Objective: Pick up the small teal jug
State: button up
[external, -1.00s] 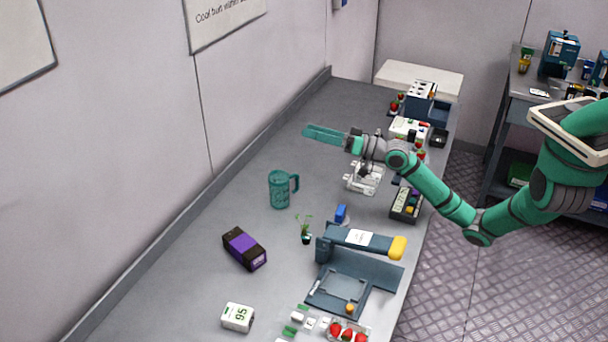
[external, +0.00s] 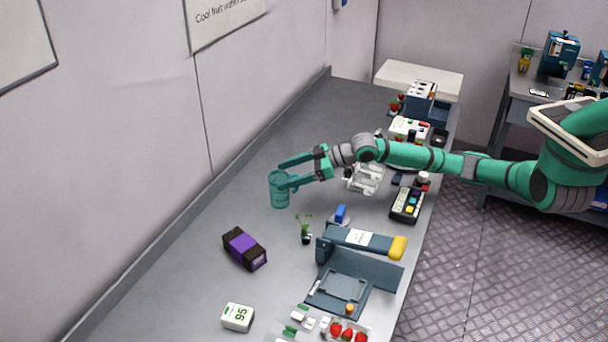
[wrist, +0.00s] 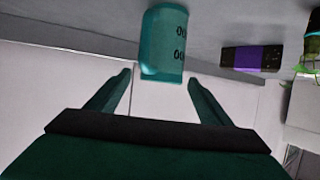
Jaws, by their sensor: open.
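The small teal jug (external: 279,192) stands upright on the grey counter, towards the wall. My gripper (external: 282,173) is open at the jug, with its fingers pointing left towards the wall. In the external view one finger covers the jug's handle side and the other is near its rim. In the wrist view the jug (wrist: 164,45) is at the top middle, just beyond and between the two open fingertips (wrist: 158,76), with dark marks on its side. I cannot tell whether a finger touches it. The jug's handle is hidden.
A black and purple box (external: 244,249) lies in front of the jug. A blue-grey device (external: 345,285) with a yellow-ended arm is nearer the front. The counter left of the jug is clear.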

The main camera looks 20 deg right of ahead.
aim_at(279, 200)
jog(key=shift+x, duration=3.35)
jog(key=shift+s+f, duration=0.15)
jog(key=shift+f, duration=0.05)
jog(key=c, duration=1.2)
jog(key=shift+o, duration=0.2)
jog(key=shift+r, duration=0.1)
